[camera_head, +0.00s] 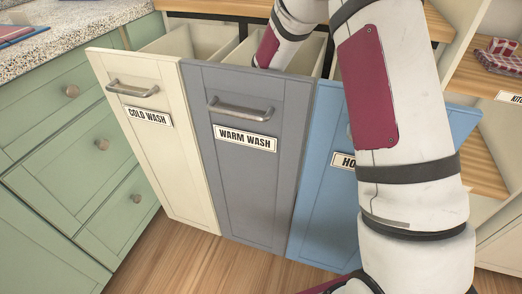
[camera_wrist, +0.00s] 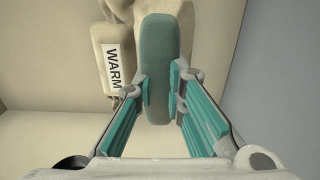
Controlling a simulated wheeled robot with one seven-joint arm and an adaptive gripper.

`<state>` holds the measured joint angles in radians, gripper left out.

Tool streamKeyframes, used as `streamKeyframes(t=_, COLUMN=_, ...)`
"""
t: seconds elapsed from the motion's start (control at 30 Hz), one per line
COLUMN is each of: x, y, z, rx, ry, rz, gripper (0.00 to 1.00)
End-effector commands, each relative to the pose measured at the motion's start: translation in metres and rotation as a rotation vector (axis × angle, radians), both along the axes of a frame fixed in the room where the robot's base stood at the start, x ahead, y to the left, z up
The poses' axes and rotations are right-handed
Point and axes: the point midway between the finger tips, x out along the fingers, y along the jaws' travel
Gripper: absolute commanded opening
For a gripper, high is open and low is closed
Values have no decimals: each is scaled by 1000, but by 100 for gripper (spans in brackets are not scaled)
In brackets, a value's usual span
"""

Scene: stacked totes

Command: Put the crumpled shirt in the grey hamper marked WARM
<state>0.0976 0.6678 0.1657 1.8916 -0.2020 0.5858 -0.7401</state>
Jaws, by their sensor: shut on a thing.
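The grey hamper (camera_head: 252,180), labelled WARM WASH, is pulled out between the cream and blue ones. In the head view my arm reaches down behind its grey front, which hides my gripper. In the wrist view my gripper (camera_wrist: 163,97) is shut on a smooth, long grey-green thing (camera_wrist: 166,45) between beige walls. A cream thing with a WARM tag (camera_wrist: 114,65) is just behind and left of it. I cannot tell whether either thing is the crumpled shirt, and no other shirt shows.
The cream COLD WASH hamper (camera_head: 150,165) stands open at the left, and the blue hamper (camera_head: 315,205) is partly behind my arm. Green drawers (camera_head: 75,150) and a speckled counter (camera_head: 75,25) are at far left. Checked cloth (camera_head: 500,55) lies on a shelf at right.

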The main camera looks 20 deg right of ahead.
Motion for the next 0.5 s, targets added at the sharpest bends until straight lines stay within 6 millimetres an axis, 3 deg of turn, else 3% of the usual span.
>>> streamKeyframes(t=0.07, x=0, y=0, z=-3, rx=0, ry=0, rz=0, gripper=0)
streamKeyframes(t=0.1, x=0, y=0, z=-3, rx=0, ry=0, rz=0, gripper=18)
streamKeyframes(t=0.17, x=0, y=0, z=-2, rx=0, ry=0, rz=0, gripper=31)
streamKeyframes(t=0.5, x=0, y=0, z=0, rx=0, ry=0, rz=0, gripper=31)
